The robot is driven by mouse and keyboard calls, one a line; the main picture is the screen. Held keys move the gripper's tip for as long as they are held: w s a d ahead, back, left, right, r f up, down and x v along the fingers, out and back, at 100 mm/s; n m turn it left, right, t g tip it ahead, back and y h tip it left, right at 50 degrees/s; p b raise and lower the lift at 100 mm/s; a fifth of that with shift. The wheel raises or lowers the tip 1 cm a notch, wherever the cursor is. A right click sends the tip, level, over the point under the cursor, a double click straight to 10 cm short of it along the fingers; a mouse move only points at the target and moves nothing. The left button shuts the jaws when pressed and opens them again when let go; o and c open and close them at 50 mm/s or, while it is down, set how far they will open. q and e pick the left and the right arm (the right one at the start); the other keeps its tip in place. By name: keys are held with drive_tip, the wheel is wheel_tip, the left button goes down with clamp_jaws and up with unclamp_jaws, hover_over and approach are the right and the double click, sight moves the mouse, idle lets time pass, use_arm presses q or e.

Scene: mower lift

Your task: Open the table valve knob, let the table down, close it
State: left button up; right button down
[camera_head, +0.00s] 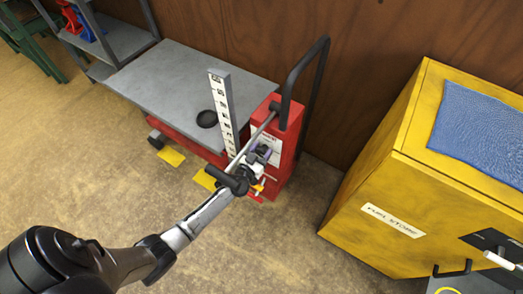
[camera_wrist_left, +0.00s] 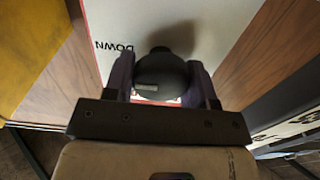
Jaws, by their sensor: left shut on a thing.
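The red lift table (camera_head: 190,82) with a grey top stands against the wooden wall. Its red pump column (camera_head: 289,120) has a white label plate at the front and a black handle behind. My left gripper (camera_head: 264,154) is at this plate. In the left wrist view, my left gripper (camera_wrist_left: 166,84) has a finger on each side of the round black valve knob (camera_wrist_left: 160,73) and is shut on it. The plate behind the knob reads "DOWN" beside it. The gripper hides most of the knob in the head view. My right gripper is not in view.
An upright height scale (camera_head: 223,110) stands beside the table top, with a black disc (camera_head: 207,119) on the top. Yellow floor marks (camera_head: 171,156) lie below. A yellow fuel store cabinet (camera_head: 372,190) stands at the right. A grey shelf (camera_head: 113,45) is at the back left.

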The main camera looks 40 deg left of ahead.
use_arm(q)
drive_tip(key=shift+c, duration=0.5)
drive_tip(key=n, duration=0.4)
drive_tip(key=shift+p, duration=0.3)
drive_tip(key=n, duration=0.4)
drive_tip(key=shift+a+f+n, duration=0.1)
drive_tip(key=shift+a+n, duration=0.05)
drive_tip(key=shift+n, duration=0.15)
drive_tip(key=n+b, duration=0.1)
drive_tip(key=n, duration=0.4)
drive_tip(key=shift+f, duration=0.1)
drive_tip(key=shift+a+n+b, duration=0.1)
drive_tip(key=shift+n+b, duration=0.3)
drive_tip(key=shift+n, duration=1.7)
